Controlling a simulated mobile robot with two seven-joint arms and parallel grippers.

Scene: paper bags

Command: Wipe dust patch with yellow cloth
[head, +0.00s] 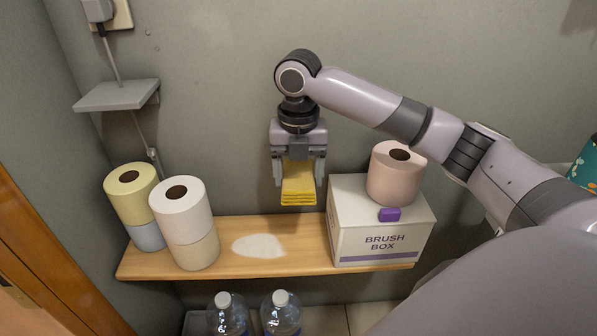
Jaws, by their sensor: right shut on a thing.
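The yellow cloth (298,190) is a folded stack held in my right gripper (299,178), which is shut on it. The cloth hangs down above the rear of the wooden shelf (300,258), to the right of the dust patch and left of the brush box. Whether its lower edge touches anything is hard to tell. The dust patch (258,246) is a pale, whitish oval on the shelf, fully visible. My left gripper is not in view.
Yellow (131,195) and white (181,209) paper rolls stand on stacked rolls at the shelf's left. Bottles (281,312) stand below. A small grey wall shelf (117,96) is upper left.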

